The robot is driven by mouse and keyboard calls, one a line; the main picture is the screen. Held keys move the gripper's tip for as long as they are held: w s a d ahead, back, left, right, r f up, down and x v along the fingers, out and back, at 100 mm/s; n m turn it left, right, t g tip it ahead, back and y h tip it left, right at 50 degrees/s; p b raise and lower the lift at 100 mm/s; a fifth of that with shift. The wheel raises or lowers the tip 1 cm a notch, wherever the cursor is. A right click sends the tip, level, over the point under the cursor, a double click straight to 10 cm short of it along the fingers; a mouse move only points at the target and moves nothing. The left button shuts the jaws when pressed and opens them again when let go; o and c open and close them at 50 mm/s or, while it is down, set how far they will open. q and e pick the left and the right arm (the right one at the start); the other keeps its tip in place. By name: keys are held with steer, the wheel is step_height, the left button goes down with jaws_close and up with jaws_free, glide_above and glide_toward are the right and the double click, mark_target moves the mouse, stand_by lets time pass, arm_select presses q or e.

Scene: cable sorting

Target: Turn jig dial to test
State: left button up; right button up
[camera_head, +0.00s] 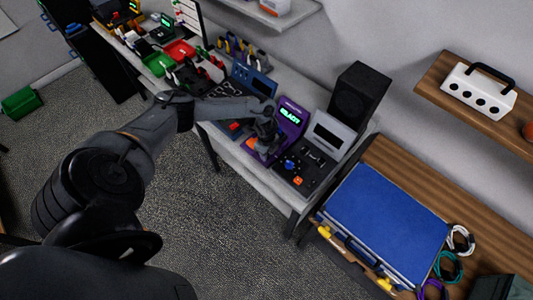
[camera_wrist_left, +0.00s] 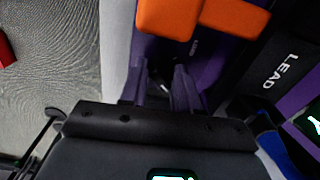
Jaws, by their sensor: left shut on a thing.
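The purple jig (camera_head: 292,116) stands on the grey bench with a lit green display that seems to read "READY". My left gripper (camera_head: 266,142) is down at the front of the jig, with its arm reaching in from the left. In the left wrist view my left gripper (camera_wrist_left: 163,85) has its fingers closed low against the purple jig body (camera_wrist_left: 210,68). The jig dial is hidden between the fingers, so its pointer and setting cannot be read. Orange blocks (camera_wrist_left: 170,17) sit just beyond the fingertips. My right gripper is not in view.
A black device with a grey screen (camera_head: 330,135) stands right of the jig, and a blue panel (camera_head: 252,80) left of it. A black speaker (camera_head: 357,95) is behind.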

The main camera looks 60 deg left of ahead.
arm_select(q)
steer(key=shift+m, duration=0.4)
steer(key=o, duration=1.1)
steer(key=shift+c, duration=0.2)
steer(key=shift+r, duration=0.6)
step_height(320, 180, up, 10)
steer(key=shift+f, duration=0.15)
steer(key=shift+s, duration=0.1)
